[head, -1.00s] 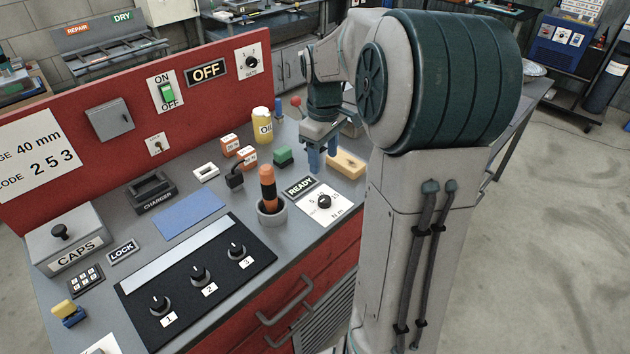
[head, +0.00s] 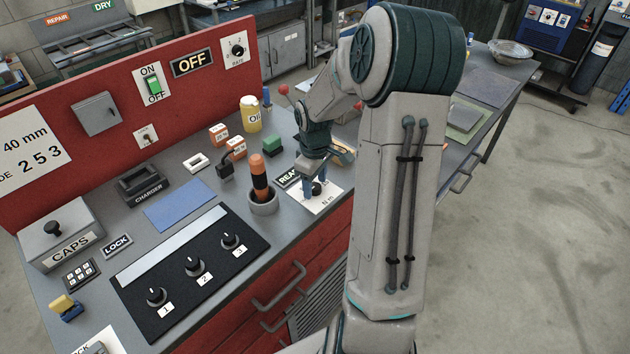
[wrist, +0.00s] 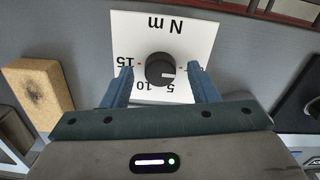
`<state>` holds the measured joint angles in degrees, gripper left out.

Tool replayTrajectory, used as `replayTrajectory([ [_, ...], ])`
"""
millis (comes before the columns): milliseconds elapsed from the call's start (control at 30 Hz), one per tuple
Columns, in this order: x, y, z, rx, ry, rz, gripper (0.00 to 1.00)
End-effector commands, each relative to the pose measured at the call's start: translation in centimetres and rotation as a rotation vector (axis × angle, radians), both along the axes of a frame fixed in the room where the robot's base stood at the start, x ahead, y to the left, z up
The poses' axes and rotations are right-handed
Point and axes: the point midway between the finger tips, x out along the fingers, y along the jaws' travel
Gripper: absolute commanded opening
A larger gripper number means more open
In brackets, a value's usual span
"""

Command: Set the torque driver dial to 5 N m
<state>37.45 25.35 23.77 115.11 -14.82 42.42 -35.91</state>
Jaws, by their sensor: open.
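The torque dial is a round black knob (wrist: 160,67) on a white card (wrist: 190,27) marked N m, with 5, 10 and 15 around it. The card appears upside down in the wrist view. The knob's white mark points right, a little above the 5. My gripper (wrist: 162,75) is open, with one blue finger on each side of the knob; contact is not clear. In the head view my gripper (head: 315,185) is down at the card (head: 327,203), and its fingers partly hide the knob. An orange and black driver (head: 259,178) stands in a grey cup (head: 263,206).
A READY sign (head: 287,177) lies beside the card. A tan block (wrist: 38,90) is close to my gripper in the wrist view. A black panel (head: 165,310) with three knobs lies to the left. The red back wall (head: 200,100) bounds the bench.

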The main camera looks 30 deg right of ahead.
Motion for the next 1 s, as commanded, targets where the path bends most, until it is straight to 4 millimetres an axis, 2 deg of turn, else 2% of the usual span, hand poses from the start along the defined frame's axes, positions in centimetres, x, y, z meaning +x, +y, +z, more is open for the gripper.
replayTrajectory([
  [333,-0.01,0.01,-0.40,0.000,0.000,0.000,0.54],
  [500,-0.01,0.00,-0.39,0.000,0.000,0.000,0.09],
  [767,0.00,0.01,-0.42,-0.001,-0.001,-0.012,0.09],
  [1000,0.02,0.04,-0.54,-0.002,-0.001,-0.105,0.09],
])
